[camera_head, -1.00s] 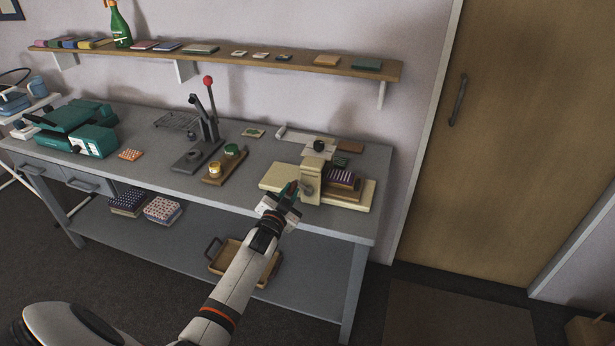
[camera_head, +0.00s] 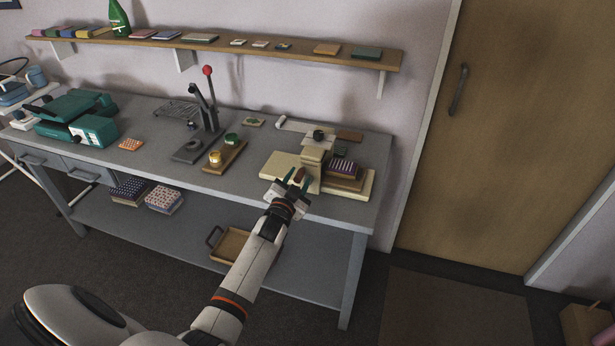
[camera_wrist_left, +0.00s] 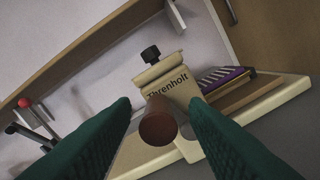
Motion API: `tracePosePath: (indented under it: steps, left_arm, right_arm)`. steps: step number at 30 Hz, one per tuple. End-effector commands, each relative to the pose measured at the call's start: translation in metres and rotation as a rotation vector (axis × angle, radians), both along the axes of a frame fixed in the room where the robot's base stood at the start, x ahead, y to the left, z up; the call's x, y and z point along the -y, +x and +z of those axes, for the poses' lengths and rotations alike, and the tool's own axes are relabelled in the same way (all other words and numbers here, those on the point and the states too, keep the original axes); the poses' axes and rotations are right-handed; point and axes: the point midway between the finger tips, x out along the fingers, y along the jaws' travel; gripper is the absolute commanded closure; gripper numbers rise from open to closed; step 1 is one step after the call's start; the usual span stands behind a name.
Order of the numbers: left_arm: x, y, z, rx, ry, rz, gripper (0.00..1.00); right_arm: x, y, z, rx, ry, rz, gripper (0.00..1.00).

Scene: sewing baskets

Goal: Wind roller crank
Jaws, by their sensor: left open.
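The cream roller machine (camera_head: 313,167) stands near the right end of the grey bench; its upright reads "Threnholt" in the left wrist view (camera_wrist_left: 174,88). A black knob (camera_head: 318,135) tops it. The brown crank handle (camera_wrist_left: 158,124) points toward the camera in the left wrist view and lies between the two green fingers, with a gap visible on either side. In the head view the handle (camera_head: 299,175) is small. My left gripper (camera_head: 294,182) is open in front of the machine. My right gripper is not in view.
A dark lever press (camera_head: 203,125) and a wooden tray with small jars (camera_head: 226,157) stand left of the machine. A purple-striped piece (camera_head: 343,166) sits at its right side. A wall shelf (camera_head: 230,46) runs above the bench. Bare bench top lies left of the machine.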

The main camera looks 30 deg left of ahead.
Motion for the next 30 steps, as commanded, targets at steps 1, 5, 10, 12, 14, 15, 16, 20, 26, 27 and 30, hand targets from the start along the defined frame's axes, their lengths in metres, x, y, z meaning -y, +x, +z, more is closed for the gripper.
tracePosePath:
  steps: [1, 5, 10, 12, 14, 15, 16, 20, 26, 27, 30]
  left_arm:
    - [0.001, -0.003, 0.001, -0.001, 0.0, 0.0, 0.59]
    - [0.004, -0.016, 0.003, -0.002, -0.001, 0.0, 0.59]
    - [0.008, -0.033, 0.002, -0.003, -0.002, 0.0, 0.59]
    - [0.01, -0.039, 0.002, -0.001, -0.001, 0.0, 0.59]
    - [0.011, -0.045, 0.002, -0.003, -0.002, 0.001, 0.59]
    - [0.012, -0.049, 0.002, -0.003, -0.002, 0.001, 0.59]
    - [0.012, -0.052, 0.002, -0.003, -0.002, 0.001, 0.59]
    - [0.015, -0.063, 0.001, -0.002, -0.001, 0.0, 0.59]
    - [0.016, -0.067, 0.0, -0.001, 0.0, 0.001, 0.59]
    - [0.016, -0.067, 0.0, -0.001, 0.0, 0.001, 0.59]
    - [0.016, -0.067, 0.0, -0.001, 0.0, 0.001, 0.59]
  right_arm:
    - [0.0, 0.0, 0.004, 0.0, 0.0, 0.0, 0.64]
    - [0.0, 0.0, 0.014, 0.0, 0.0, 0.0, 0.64]
    - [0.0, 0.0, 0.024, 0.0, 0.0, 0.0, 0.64]
    - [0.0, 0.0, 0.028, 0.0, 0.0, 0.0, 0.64]
    - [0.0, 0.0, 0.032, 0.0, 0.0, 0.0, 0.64]
    - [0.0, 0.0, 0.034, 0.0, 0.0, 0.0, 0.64]
    - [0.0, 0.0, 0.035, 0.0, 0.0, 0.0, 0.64]
    - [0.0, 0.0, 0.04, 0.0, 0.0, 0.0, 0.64]
    - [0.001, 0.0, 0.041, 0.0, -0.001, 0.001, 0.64]
    - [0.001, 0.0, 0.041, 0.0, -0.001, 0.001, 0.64]
    - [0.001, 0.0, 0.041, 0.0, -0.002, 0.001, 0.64]
